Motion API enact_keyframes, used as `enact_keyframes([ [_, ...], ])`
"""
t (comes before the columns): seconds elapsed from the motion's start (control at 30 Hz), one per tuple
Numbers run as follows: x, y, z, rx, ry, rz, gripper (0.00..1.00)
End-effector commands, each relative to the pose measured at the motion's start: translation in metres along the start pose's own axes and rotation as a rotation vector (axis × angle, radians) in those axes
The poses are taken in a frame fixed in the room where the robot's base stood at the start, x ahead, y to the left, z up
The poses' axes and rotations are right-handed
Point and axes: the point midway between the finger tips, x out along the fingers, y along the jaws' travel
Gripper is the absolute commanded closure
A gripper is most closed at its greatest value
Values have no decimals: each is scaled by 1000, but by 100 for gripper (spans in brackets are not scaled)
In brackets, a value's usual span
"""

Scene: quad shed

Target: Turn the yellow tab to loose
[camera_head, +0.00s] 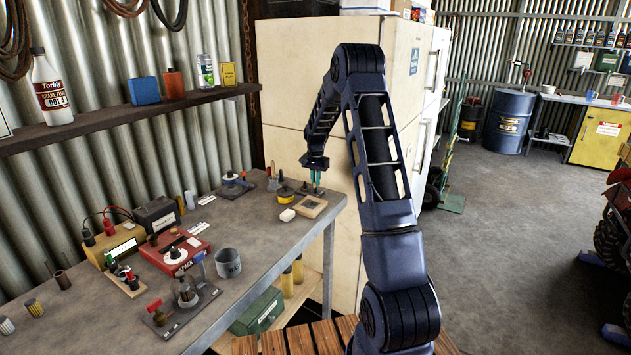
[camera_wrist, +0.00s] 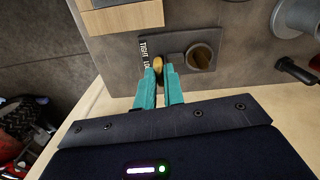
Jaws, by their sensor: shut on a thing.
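The yellow tab (camera_wrist: 158,65) shows in the wrist view between the tips of my gripper (camera_wrist: 160,80), whose teal fingers are shut on it. The tab stands on a dark grey plate (camera_wrist: 205,62) with white lettering; "TIGHT" reads beside the tab and the other word is partly hidden by a finger. A round brown-topped post (camera_wrist: 200,57) stands on the same plate, right of the tab. In the head view my gripper (camera_head: 315,185) points down at the far end of the bench; the tab is too small to make out there.
A wooden block or tray (camera_head: 309,207) lies on the bench (camera_head: 262,232) close to the plate. A white cabinet (camera_head: 290,80) rises right behind. The bench's front edge is close.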

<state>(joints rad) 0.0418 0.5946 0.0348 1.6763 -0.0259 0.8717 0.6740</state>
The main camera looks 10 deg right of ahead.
Motion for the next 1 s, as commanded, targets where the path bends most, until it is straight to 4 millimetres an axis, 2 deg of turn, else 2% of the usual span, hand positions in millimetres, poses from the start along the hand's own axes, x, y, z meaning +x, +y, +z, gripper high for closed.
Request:
enact_keyframes([
  [1.0,-1,0,-1,-933,3,-2,100],
])
